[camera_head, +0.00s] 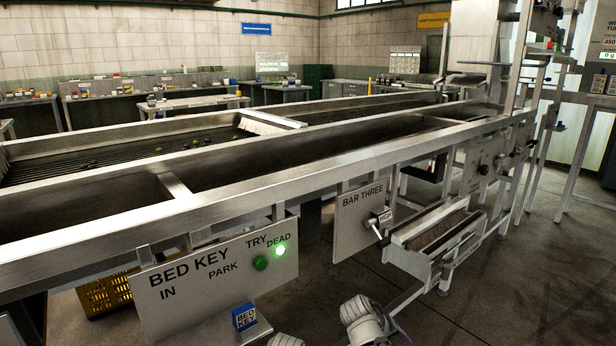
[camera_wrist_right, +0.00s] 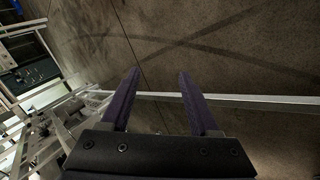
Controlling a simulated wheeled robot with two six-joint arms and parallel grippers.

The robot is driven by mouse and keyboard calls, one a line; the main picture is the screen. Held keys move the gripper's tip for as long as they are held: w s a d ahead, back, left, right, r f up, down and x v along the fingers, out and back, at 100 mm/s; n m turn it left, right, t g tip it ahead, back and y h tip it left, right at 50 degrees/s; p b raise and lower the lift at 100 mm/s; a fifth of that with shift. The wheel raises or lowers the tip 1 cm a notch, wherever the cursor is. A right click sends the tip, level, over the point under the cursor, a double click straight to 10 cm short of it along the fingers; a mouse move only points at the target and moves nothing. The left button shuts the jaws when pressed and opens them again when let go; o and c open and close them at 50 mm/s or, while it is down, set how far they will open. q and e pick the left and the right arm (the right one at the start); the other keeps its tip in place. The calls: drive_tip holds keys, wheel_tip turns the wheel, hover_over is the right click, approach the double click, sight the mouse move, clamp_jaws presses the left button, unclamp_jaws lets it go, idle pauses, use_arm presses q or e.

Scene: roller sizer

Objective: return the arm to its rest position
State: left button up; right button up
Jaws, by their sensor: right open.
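My right gripper (camera_wrist_right: 159,74) shows in the right wrist view with its two dark purple fingers apart and nothing between them. Bare floor (camera_wrist_right: 200,40) lies beyond the fingertips. In the head view a pale jointed part of my arm (camera_head: 365,320) shows at the bottom edge, right of centre, in front of the machine. Its fingers cannot be made out there. Another small pale part shows at the bottom edge further left. My left gripper is not in view.
The long steel roller machine (camera_head: 330,165) crosses the head view. Its BED KEY panel (camera_head: 205,285) has a lit green lamp (camera_head: 279,250); a blue key block (camera_head: 244,316) sits on a ledge below. The BAR THREE panel (camera_head: 358,215) and a steel trough (camera_head: 435,240) project at right. Floor beyond is clear.

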drive_tip(key=s+a+f+n+g+y, duration=0.1)
drive_tip(key=s+a+f+g+y, duration=0.15)
drive_tip(key=s+a, duration=0.6)
drive_tip(key=s+a+f+n+g+y, duration=0.1)
drive_tip(key=s+a+f+y, duration=0.15)
drive_tip(key=s+a, duration=0.55)
wheel_tip(320, 180, up, 34)
drive_tip(key=p, duration=3.3)
drive_tip(key=shift+w+a+r+y+p, duration=0.25)
drive_tip(key=shift+w+a+y+p, duration=0.05)
drive_tip(key=shift+w, duration=0.1)
